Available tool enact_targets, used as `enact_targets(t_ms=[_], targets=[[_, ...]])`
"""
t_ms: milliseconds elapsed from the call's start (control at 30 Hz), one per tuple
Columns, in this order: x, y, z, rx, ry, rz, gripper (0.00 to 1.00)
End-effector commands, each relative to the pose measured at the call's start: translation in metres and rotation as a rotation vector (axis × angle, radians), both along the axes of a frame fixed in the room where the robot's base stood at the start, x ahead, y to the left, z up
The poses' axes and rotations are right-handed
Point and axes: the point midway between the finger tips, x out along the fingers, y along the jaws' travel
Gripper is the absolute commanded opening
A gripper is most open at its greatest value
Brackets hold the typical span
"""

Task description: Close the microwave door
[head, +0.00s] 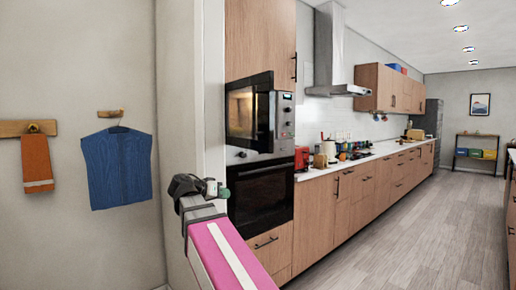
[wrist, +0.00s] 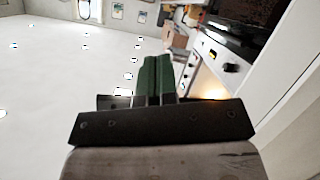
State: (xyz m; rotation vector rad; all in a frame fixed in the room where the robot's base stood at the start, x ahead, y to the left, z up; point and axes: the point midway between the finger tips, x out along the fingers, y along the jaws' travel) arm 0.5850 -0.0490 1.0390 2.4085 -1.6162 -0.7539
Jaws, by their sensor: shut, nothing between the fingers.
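The microwave (head: 284,118) is built into the tall wooden cabinet above the oven. Its dark-framed door (head: 247,112) appears swung outward, hinged at the left, with its free edge beside the control panel. A warm tone shows through the door glass. My gripper (head: 220,191) is low in front of the oven, below and left of the door and apart from it in the picture. In the wrist view my green fingers (wrist: 153,78) are together and empty. A pale panel with dark knobs (wrist: 230,67) and a warm glow show to their right, tilted.
The oven (head: 259,195) is below the microwave. A white wall edge (head: 212,100) stands close on the left. A blue garment (head: 117,167) and an orange towel (head: 36,162) hang farther left. The floor (head: 400,225) at right is clear.

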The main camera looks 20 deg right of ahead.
Motion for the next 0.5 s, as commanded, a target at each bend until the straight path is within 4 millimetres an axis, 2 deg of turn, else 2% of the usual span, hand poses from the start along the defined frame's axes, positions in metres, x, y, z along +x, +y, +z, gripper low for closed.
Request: enact_targets(t_ms=[33, 100, 200, 300, 400, 500], targets=[[-0.003, 0.002, 0.025, -0.027, -0.058, -0.026, 0.0], [-0.01, 0.003, 0.057, -0.068, -0.142, -0.063, 0.0], [-0.022, 0.006, 0.1, -0.12, -0.259, -0.115, 0.0], [-0.034, 0.009, 0.134, -0.162, -0.358, -0.158, 0.0], [-0.044, 0.011, 0.157, -0.192, -0.43, -0.188, 0.0], [-0.05, 0.012, 0.17, -0.209, -0.471, -0.204, 0.0]])
